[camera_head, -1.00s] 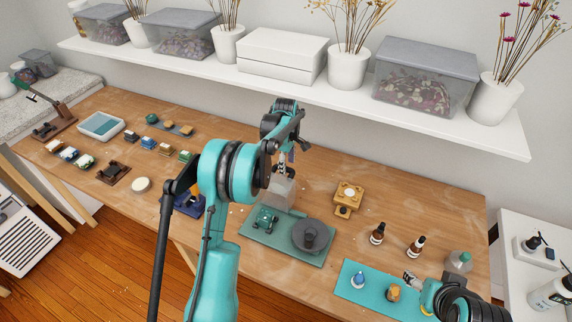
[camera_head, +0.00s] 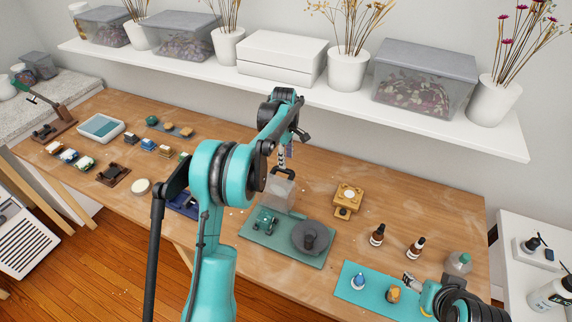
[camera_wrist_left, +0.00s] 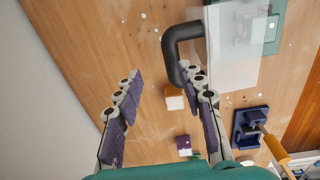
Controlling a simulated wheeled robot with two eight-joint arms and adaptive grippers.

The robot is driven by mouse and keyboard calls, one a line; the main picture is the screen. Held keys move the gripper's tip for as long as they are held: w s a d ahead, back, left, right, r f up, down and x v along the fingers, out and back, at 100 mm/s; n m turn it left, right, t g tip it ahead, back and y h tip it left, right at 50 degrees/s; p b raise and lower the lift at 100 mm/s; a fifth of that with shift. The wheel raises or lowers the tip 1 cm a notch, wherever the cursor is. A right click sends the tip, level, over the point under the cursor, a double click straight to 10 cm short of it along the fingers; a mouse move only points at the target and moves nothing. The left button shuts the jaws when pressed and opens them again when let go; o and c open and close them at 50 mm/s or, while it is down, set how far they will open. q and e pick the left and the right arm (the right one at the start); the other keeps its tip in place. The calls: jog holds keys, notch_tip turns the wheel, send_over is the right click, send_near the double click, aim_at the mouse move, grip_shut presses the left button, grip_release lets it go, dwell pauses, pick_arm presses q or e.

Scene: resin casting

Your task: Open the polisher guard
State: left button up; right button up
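The polisher (camera_head: 290,247) has a green base with a dark grey disc (camera_head: 312,236) on its right. Its clear guard (camera_head: 277,193) stands upright at the back left of the base, with a dark handle (camera_head: 284,172) on top. My left gripper (camera_head: 283,156) is just above the handle. In the left wrist view the left gripper (camera_wrist_left: 165,100) is open and empty. The dark bent handle (camera_wrist_left: 172,48) and the clear guard (camera_wrist_left: 232,62) lie beyond its right finger; I cannot tell whether they touch. My right gripper (camera_head: 409,279) is over the teal mat, its fingers too small to read.
A yellow stand (camera_head: 347,197) and two brown bottles (camera_head: 377,236) stand right of the polisher. The teal mat (camera_head: 352,294) holds small pieces at the front right. Several small pieces and a white tray (camera_head: 101,126) lie left. A white shelf (camera_head: 200,65) runs behind the table.

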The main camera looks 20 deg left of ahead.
pick_arm(q)
notch_tip(320, 180, up, 8)
jog(key=shift+s+f, duration=0.15)
jog(key=shift+s, duration=0.15)
jog(key=shift+d, duration=0.1)
